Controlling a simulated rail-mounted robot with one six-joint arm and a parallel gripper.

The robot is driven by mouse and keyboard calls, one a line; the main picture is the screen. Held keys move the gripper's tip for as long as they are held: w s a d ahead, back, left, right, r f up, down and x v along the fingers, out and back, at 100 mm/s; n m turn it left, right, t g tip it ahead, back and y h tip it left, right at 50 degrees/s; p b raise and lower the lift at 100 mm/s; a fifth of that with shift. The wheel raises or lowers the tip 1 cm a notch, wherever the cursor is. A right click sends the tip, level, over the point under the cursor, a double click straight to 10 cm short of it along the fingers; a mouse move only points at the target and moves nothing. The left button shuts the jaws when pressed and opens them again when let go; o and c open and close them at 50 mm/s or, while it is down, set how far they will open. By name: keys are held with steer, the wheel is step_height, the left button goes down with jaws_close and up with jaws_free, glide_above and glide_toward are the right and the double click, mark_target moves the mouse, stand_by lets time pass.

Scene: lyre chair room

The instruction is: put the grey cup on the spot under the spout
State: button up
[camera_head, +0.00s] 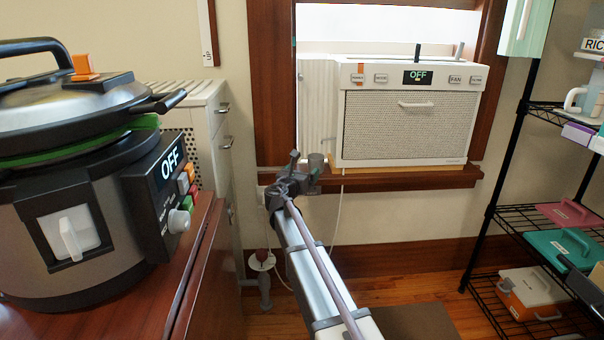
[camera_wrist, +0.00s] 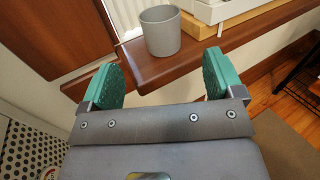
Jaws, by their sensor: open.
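The grey cup (camera_wrist: 160,31) stands upright on a brown wooden window sill (camera_wrist: 150,69) in the wrist view. It also shows small beside my gripper in the head view (camera_head: 317,160). My gripper (camera_wrist: 160,80) is open, with its two green-padded fingers apart and nothing between them. The cup is ahead of the fingertips, roughly centred between them, and apart from them. In the head view my gripper (camera_head: 299,172) is at the left end of the sill. I cannot make out a spout or the spot under it in either view.
A white window unit (camera_head: 405,115) reading OFF stands on the sill, right of the cup. A pressure cooker (camera_head: 95,215) is on the left counter, near a white perforated cabinet (camera_head: 190,105). A black wire shelf (camera_head: 520,245) with boxes stands at right.

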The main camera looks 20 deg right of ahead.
mark_target(320, 161)
steer(key=shift+w, duration=0.1)
steer(key=x, duration=1)
steer(key=shift+w+d, duration=0.25)
steer(key=c, duration=1)
steer(key=shift+s+d, duration=0.65)
steer(key=shift+s, duration=0.35)
steer(key=o, duration=1)
